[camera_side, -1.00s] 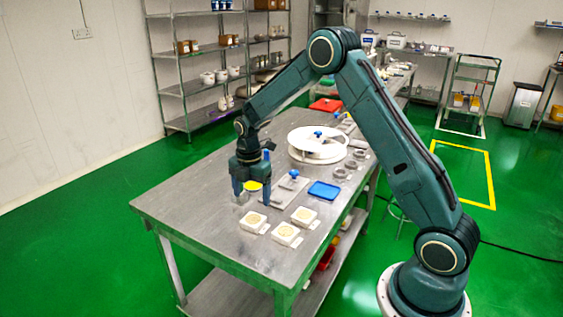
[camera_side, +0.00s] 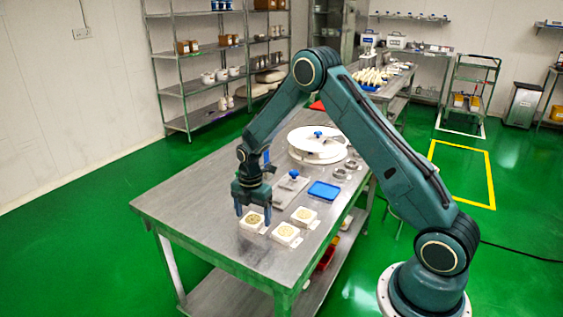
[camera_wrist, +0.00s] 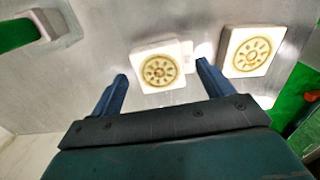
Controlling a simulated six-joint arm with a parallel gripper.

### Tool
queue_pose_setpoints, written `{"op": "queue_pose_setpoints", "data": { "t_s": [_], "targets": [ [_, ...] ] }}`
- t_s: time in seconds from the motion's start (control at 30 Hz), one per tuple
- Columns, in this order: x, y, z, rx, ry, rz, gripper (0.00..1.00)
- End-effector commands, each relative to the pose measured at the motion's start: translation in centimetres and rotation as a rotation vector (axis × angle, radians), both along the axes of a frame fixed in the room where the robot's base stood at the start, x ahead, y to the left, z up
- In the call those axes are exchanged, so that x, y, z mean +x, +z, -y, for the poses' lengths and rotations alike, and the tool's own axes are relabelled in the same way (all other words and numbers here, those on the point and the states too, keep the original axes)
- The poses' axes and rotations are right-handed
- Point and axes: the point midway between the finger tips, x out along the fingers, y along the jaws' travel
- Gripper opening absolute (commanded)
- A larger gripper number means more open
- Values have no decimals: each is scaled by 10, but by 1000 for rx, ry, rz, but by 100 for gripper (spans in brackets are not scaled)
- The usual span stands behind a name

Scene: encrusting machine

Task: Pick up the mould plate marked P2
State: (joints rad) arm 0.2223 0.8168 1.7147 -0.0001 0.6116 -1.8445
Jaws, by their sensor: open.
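Three square white mould plates with round tan patterns lie near the front of the steel table: a left one (camera_side: 252,221), a front one (camera_side: 285,234) and a right one (camera_side: 304,216). Each has a small white tab, but I cannot read any marking, so I cannot tell which is P2. My gripper (camera_side: 253,216) points down over the left plate, jaws open, one finger to each side. In the wrist view, one plate (camera_wrist: 160,68) lies between the fingers of my gripper (camera_wrist: 161,72), and another (camera_wrist: 250,51) lies right of the right finger. Contact cannot be told.
Behind the plates are a flat tool with a blue knob (camera_side: 293,175), a blue tray (camera_side: 324,191), grey rings (camera_side: 341,173) and a round white machine disc (camera_side: 318,152). The table's front left (camera_side: 190,215) is clear.

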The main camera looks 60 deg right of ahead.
Motion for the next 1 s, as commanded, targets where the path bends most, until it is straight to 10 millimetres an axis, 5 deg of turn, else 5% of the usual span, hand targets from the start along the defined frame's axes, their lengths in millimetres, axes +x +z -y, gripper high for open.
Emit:
{"op": "queue_pose_setpoints", "data": {
  "t_s": [0.63,0.9,1.0],
  "targets": [
    [0,-11,0,0,0,1,80],
    [0,-10,0,0,0,1,31],
    [0,-10,0,0,0,1,30]
  ]
}}
